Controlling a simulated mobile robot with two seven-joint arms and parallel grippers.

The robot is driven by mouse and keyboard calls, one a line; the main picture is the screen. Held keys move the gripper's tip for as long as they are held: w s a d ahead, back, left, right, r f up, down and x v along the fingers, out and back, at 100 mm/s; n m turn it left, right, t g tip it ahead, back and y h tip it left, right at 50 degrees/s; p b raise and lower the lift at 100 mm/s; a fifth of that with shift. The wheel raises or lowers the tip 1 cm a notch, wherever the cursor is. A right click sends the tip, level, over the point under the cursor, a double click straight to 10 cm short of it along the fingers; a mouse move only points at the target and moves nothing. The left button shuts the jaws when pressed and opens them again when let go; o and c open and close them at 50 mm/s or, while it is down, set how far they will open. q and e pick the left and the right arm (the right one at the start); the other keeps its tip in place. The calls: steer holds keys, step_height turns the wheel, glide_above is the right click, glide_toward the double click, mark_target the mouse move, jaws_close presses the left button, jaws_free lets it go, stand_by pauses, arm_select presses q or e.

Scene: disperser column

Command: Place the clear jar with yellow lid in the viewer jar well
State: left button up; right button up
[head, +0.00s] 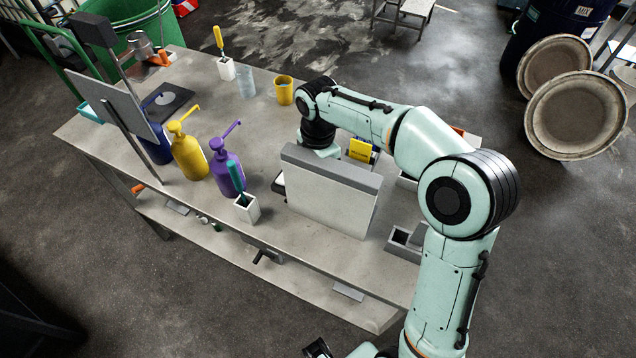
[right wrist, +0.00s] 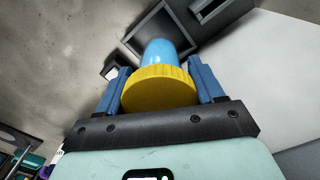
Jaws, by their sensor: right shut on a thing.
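The jar shows in the right wrist view with a ribbed yellow lid (right wrist: 160,90) and a body (right wrist: 160,53) that looks blue there. My right gripper (right wrist: 160,76) is shut on the lid, one blue finger on each side, with the body pointing away from the palm. Beyond the jar is a square, dark-floored recess with a grey rim (right wrist: 139,38), which may be the viewer jar well; I cannot tell whether the jar touches it. In the head view the upright grey-and-white panel (head: 330,195) hides my right fingers and the jar. I cannot identify my left gripper.
Yellow (head: 189,155) and purple (head: 226,172) pump bottles stand left of the panel, with a white holder (head: 247,208) in front. A small grey open box (head: 404,242) is at the right edge.

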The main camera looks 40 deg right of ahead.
steer(key=shift+f+b, duration=0.3)
steer(key=shift+f, duration=2.05)
steer(key=shift+f, duration=0.15)
steer(key=shift+f, duration=0.15)
steer(key=o, duration=1.1)
step_height(320, 180, up, 13)
steer(key=shift+f+p, duration=0.2)
steer(key=shift+p, duration=0.85)
